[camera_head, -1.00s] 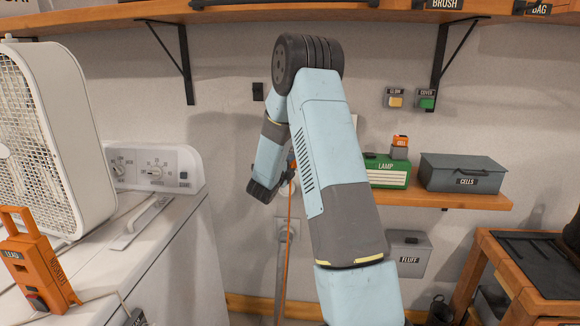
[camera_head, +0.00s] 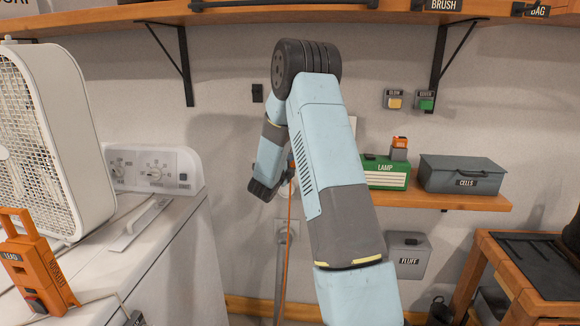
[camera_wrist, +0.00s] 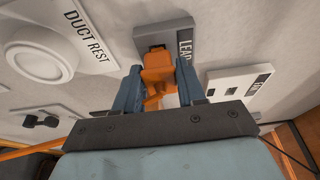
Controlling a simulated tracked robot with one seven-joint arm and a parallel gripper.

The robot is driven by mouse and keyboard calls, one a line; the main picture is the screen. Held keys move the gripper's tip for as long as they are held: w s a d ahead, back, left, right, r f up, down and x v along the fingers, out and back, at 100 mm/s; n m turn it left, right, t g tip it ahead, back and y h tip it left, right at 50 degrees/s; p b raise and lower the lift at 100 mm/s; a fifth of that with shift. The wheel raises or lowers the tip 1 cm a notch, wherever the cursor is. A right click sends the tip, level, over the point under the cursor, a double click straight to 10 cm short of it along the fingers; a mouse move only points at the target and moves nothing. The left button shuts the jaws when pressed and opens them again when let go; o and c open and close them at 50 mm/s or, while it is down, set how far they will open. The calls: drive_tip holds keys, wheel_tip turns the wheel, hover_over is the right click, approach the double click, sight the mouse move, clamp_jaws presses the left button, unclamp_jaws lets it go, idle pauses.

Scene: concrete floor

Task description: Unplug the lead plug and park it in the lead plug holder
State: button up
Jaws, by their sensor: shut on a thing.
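My gripper (camera_wrist: 157,88) is shut on the orange lead plug (camera_wrist: 158,68) in the wrist view, one blue finger on each side. The plug's far end is at a grey wall block (camera_wrist: 178,42) with a dark opening and a partly hidden label starting "LEAD". It overlaps the opening's lower part; I cannot tell how far it is inserted. In the head view my gripper (camera_head: 290,170) is close to the wall, mostly hidden behind my wrist. An orange cord (camera_head: 287,240) hangs down from it.
A white socket plate (camera_wrist: 238,88) is right of the grey block, and a "DUCT REST" plate (camera_wrist: 42,45) is left. A washer (camera_head: 165,265) carries a fan (camera_head: 50,140) and an orange "LEAD" unit (camera_head: 38,268). A shelf (camera_head: 440,199) holds boxes at right.

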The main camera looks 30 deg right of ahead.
drive_tip(key=shift+w+d, duration=0.25)
drive_tip(key=shift+w, duration=0.1)
drive_tip(key=o, duration=1.2)
drive_tip(key=shift+o, duration=0.2)
drive_tip(key=v, duration=1.3)
drive_tip(key=shift+a, duration=0.35)
drive_tip(key=shift+s, duration=0.1)
